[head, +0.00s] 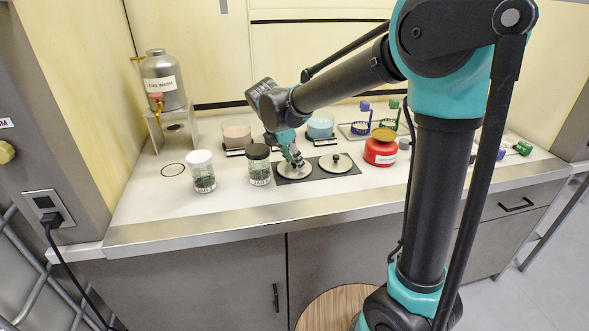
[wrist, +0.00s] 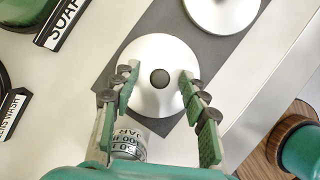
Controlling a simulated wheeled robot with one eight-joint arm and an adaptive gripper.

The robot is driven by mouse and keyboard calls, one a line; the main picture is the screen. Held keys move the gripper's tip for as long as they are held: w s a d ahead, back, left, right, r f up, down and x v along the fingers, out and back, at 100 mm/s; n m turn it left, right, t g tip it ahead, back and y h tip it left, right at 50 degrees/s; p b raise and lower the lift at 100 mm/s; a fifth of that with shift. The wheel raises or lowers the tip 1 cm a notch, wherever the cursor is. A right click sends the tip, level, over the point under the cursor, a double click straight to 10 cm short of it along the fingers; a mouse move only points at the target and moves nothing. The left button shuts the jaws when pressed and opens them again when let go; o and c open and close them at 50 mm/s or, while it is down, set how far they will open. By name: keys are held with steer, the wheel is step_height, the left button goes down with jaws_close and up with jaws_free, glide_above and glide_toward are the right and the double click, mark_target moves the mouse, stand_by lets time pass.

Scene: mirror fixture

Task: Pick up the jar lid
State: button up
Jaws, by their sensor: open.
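A pale round disc with a dark centre knob, lid-like (wrist: 158,52), lies on a dark grey mat. In the head view this disc (head: 295,175) is partly hidden by my gripper (head: 294,160). In the wrist view my gripper (wrist: 158,84) is open above the disc, with one green finger on each side of the knob. Nothing is held; I cannot tell whether the fingers touch the disc.
A second knobbed disc (head: 336,162) lies on the mat's right part. A red container (head: 381,150) stands to its right. A metal wash tank (head: 163,82) stands at left. The bench front is clear.

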jaws_close()
steer(key=shift+r, duration=0.15)
